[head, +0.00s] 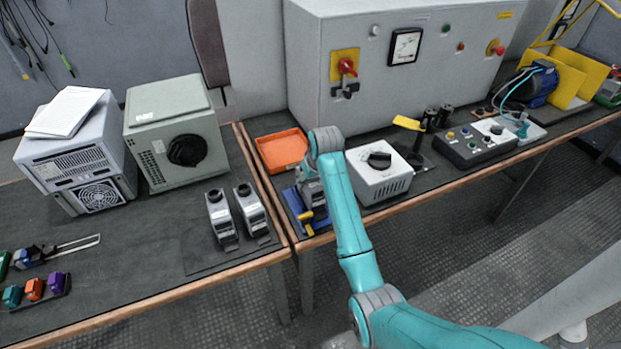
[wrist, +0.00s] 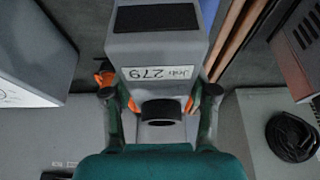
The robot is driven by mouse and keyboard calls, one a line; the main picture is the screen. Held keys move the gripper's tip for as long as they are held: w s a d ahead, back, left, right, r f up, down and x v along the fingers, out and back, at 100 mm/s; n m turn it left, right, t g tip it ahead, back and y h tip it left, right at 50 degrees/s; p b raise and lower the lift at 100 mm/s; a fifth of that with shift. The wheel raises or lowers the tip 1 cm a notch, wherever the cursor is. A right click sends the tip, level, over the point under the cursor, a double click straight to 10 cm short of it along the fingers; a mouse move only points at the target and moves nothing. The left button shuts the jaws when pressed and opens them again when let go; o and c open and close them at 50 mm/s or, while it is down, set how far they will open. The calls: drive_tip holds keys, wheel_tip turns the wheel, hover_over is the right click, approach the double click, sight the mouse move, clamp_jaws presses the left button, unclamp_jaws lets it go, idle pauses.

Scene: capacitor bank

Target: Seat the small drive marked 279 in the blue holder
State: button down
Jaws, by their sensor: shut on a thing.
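The small grey drive marked 279 (wrist: 160,50) fills the upper middle of the wrist view, its label upside down, with a dark panel and a round black knob. My gripper (wrist: 158,95) is shut on it, one finger on each side. In the head view my gripper (head: 310,178) is at the left end of the right-hand bench, over the blue holder (head: 293,203). The drive (head: 313,193) shows partly there, at the holder. My arm covers part of both. I cannot tell whether the drive touches the holder's base.
An orange tray (head: 282,150) lies behind the holder, and a white box with a black dial (head: 378,172) stands close to its right. Two similar drives (head: 220,215) (head: 251,208) stand on a dark mat on the left bench. A grey cabinet (head: 400,60) stands behind.

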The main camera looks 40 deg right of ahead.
drive_tip(key=shift+c, duration=1.2)
unclamp_jaws()
drive_tip(key=v, duration=1.2)
drive_tip(key=shift+s, duration=0.1)
